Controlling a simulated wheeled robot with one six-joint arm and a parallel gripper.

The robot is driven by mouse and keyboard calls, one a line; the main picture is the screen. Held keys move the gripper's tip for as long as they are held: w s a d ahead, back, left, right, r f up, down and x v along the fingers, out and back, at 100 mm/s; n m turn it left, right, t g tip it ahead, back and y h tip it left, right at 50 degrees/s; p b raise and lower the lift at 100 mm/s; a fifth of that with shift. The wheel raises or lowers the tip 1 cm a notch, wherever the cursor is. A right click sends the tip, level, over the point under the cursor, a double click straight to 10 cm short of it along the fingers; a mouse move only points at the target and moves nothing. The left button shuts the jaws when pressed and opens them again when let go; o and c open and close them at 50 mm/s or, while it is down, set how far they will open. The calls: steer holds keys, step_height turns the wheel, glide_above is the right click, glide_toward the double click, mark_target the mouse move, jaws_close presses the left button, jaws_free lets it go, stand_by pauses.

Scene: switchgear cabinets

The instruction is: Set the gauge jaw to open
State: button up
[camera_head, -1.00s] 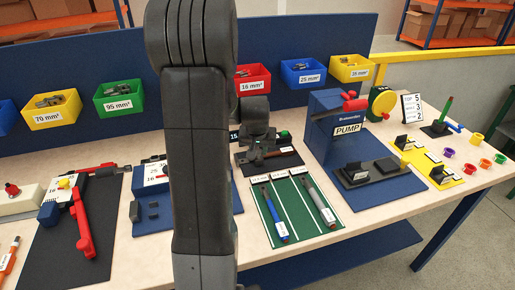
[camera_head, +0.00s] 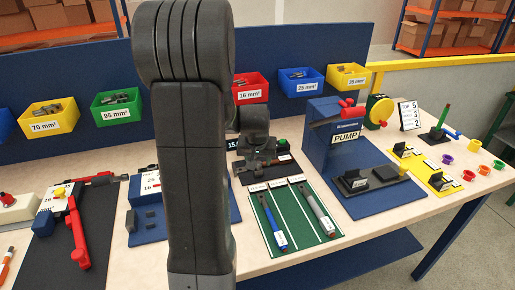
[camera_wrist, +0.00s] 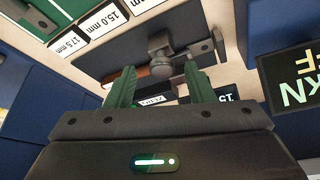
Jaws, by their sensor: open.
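The gauge (camera_wrist: 165,62) lies beyond my fingertips in the wrist view, a dark body with a grey round part and a bar, on a dark mat. A small label (camera_wrist: 152,100), seen upside down, and a partly hidden display (camera_wrist: 228,97) are near it. My gripper (camera_wrist: 160,80) has two green fingers spread apart, with nothing held between them. In the head view my gripper (camera_head: 258,160) is over the gauge's dark mat (camera_head: 285,168), and hides most of the gauge. I cannot tell whether a finger touches it, or how its jaw stands.
A green board (camera_head: 270,235) with two pen-like tools lies in front. The blue pump station (camera_head: 335,140) stands to the right, and a blue block with a base (camera_head: 150,235) to the left. Coloured bins (camera_head: 250,88) line the back panel. My arm covers the middle of the head view.

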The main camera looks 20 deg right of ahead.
steer(key=v, duration=1.2)
steer(key=shift+s+r+b, duration=0.15)
steer(key=shift+r+b, duration=0.2)
steer(key=shift+b, duration=0.1)
steer(key=p+x, duration=0.1)
steer(key=x, duration=1.2)
steer(key=shift+a, duration=0.1)
steer(key=shift+f, duration=0.35)
steer(key=shift+w, duration=0.55)
steer(key=shift+s, duration=0.1)
